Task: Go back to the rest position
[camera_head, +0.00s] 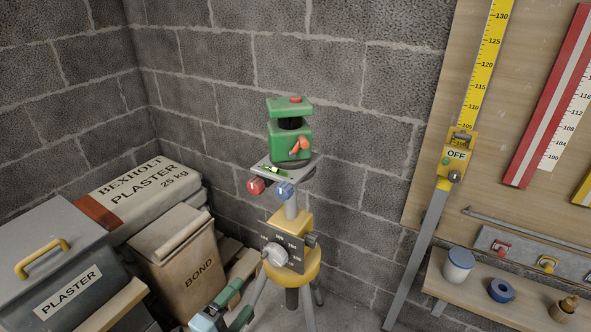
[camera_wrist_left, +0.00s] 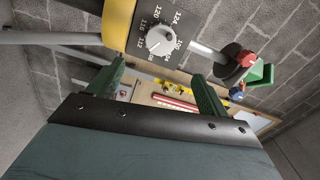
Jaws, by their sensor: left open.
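My left gripper (camera_head: 245,300) is at the bottom edge of the head view, low and to the left of a tripod. In the left wrist view its green fingers (camera_wrist_left: 158,72) are spread apart with nothing between them. The tripod carries a yellow collar (camera_head: 309,274) and a dark dial plate with a pale knob (camera_head: 275,255). The knob also shows in the left wrist view (camera_wrist_left: 160,41), just beyond the fingers and apart from them. A green instrument (camera_head: 290,140) stands on top of the tripod. My right gripper is in neither view.
A grey plaster box (camera_head: 55,265), a BOND bag (camera_head: 185,255) and a plaster sack (camera_head: 150,190) crowd the left. A block wall (camera_head: 220,75) stands behind. On the right are a board with measuring staffs and a wooden shelf (camera_head: 460,290) holding a jar and tape.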

